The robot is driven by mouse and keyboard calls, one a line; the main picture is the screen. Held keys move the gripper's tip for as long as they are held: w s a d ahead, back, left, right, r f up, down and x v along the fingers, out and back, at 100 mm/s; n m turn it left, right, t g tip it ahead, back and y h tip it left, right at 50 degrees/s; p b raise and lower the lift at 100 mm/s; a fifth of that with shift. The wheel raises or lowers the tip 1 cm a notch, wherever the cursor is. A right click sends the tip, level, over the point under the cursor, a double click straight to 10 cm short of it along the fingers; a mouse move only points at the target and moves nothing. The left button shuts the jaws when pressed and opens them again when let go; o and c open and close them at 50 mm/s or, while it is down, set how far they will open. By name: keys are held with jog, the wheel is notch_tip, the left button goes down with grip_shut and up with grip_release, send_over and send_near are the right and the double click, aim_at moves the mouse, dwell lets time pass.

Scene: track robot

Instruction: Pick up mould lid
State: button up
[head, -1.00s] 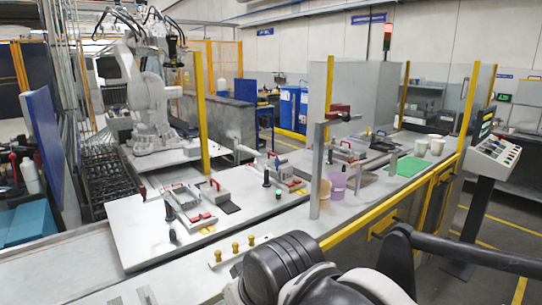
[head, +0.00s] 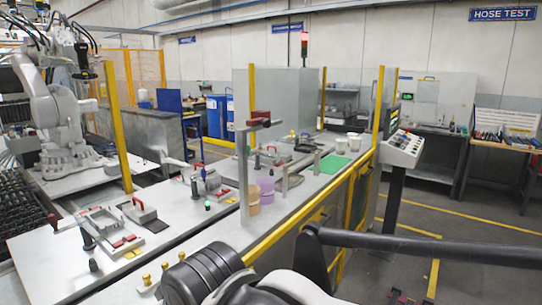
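What looks like a mould lid, a grey block with a red handle (head: 138,211), rests on the white worktop at the left of the head view, beside an open metal mould frame (head: 104,229) with red parts. A second mould station with a similar red-handled piece (head: 202,173) stands farther back on the table. My black and grey arm links fill the bottom middle and lower right, well apart from these pieces. My gripper's fingers do not show.
Yellow posts (head: 121,122) and an upright metal stand (head: 243,175) rise from the bench. Purple and tan tubs (head: 265,190), a green mat (head: 332,163) and white cups (head: 341,145) sit along it. A control console (head: 402,149) stands at the right. Floor to the right is mostly open.

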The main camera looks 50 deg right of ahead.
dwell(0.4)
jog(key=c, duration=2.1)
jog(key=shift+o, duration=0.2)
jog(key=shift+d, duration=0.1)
